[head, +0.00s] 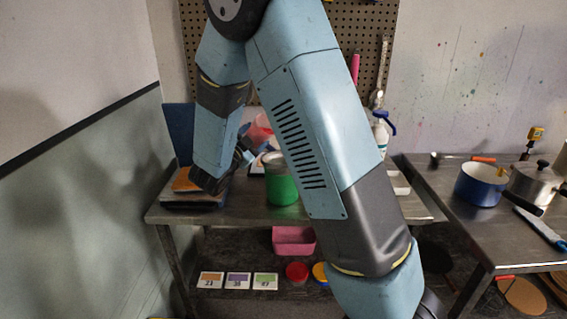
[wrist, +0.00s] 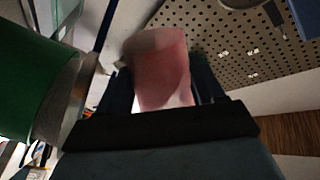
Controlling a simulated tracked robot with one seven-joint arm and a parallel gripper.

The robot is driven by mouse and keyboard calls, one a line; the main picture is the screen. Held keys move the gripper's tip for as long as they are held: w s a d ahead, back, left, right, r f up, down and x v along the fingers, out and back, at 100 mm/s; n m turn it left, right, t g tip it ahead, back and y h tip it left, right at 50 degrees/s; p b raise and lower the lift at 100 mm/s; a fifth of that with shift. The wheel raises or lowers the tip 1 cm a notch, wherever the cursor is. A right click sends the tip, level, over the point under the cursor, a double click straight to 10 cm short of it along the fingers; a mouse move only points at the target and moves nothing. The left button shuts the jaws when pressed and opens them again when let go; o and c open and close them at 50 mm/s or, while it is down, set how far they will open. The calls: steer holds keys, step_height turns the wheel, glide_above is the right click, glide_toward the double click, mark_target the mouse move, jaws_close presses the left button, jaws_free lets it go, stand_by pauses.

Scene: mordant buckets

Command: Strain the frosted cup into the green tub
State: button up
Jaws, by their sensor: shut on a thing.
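The frosted cup (wrist: 160,70) is translucent, with pinkish-red contents. In the wrist view it sits between the two fingers of my gripper (wrist: 165,92), which is shut on it. In the head view the cup (head: 260,130) shows as a small pinkish shape behind my arm, above and just left of the green tub, and looks tilted. The green tub (head: 281,188) stands on the metal table with a pale grey top; my arm hides its right side. In the wrist view the tub (wrist: 22,85) fills the left edge, with a metallic rim, apart from the cup. Whether liquid is flowing cannot be told.
An orange-topped dark block (head: 184,181) sits at the table's left. A spray bottle (head: 381,132) stands behind my arm. A second metal table at right holds a blue pot (head: 480,186) and a steel pot (head: 530,182). A pink bin (head: 293,241) is on the shelf below.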

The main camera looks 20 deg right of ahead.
steer(key=shift+r+m, duration=0.2)
steer(key=shift+m, duration=0.3)
steer(key=shift+f+m+h+p, duration=0.25)
steer(key=shift+m+p, duration=0.45)
steer(key=shift+m, duration=0.25)
steer(key=shift+f+m+h+p, duration=0.15)
steer(key=shift+f+m+p, duration=0.1)
steer(key=shift+m+p, duration=0.55)
stand_by(2.5)
steer(key=shift+r+m+p, duration=0.45)
steer(key=shift+m+p, duration=0.2)
steer(key=shift+m, duration=0.4)
stand_by(1.5)
steer(key=shift+s+d+r+m, duration=0.15)
steer(key=shift+s+d+m, duration=0.05)
steer(key=shift+m, duration=0.1)
stand_by(0.4)
